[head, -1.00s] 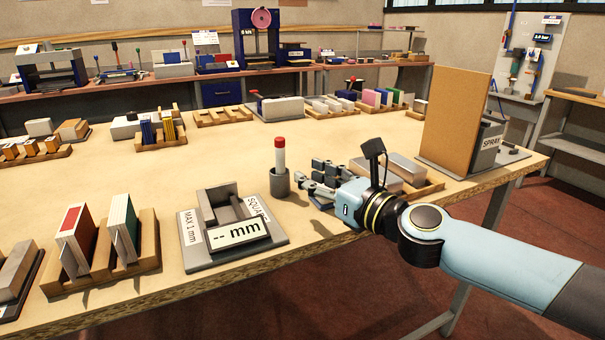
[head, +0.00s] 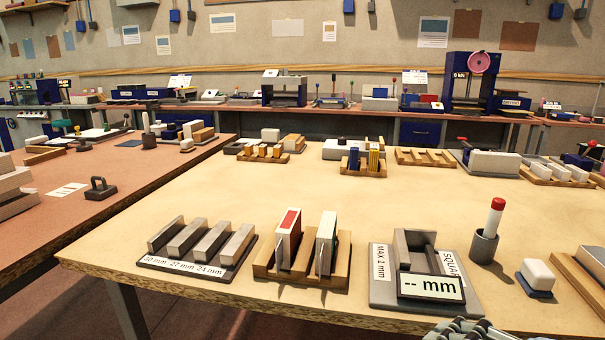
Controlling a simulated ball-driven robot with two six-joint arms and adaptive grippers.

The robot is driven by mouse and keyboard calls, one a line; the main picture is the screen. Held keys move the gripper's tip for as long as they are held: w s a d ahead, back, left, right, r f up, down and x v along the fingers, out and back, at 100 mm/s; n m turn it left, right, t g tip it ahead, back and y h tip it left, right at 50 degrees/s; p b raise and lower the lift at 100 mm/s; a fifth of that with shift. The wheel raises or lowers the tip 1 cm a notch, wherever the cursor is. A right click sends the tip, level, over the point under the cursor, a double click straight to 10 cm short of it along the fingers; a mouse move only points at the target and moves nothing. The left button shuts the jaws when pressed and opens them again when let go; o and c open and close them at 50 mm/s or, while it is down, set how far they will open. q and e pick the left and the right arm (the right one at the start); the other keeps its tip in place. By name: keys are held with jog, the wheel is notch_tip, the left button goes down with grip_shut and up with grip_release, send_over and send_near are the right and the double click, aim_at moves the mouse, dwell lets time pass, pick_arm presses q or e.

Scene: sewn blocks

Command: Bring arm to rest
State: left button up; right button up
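Only the dark grey finger links of my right gripper (head: 462,329) show, at the bottom edge of the head view, just in front of the square gauge (head: 385,291). The rest of that arm is out of frame, and the finger gap cannot be made out. My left gripper is out of view. The grey gauge has a "-- mm" display and lies on the near edge of the table. A wooden rack (head: 262,268) left of it holds a red-faced block (head: 289,238) and a green-faced block (head: 327,242), both upright.
A rack of grey bars (head: 192,267) stands on the left. A red-capped stick (head: 494,218) stands in a grey cup (head: 483,247), and a white block on a blue base (head: 536,276) is beside it. The table middle (head: 330,192) is clear. Another bench (head: 120,175) is at left.

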jog(key=s+d+f+n+g+h, duration=0.2)
jog(key=s+d+n+g+h, duration=0.2)
jog(key=s+n, duration=0.25)
jog(key=s+d+f+n+g+h, duration=0.35)
jog(key=s+d+n, duration=0.2)
jog(key=s, duration=0.25)
notch_tip(320, 180, down, 28)
jog(key=s+d+r+b, duration=0.1)
jog(key=s+d, duration=0.1)
jog(key=s+f+g, duration=0.2)
jog(key=s+f, duration=1.4)
jog(key=s, duration=0.1)
jog(key=shift+s+d+b, duration=0.3)
jog(key=shift+b, duration=0.1)
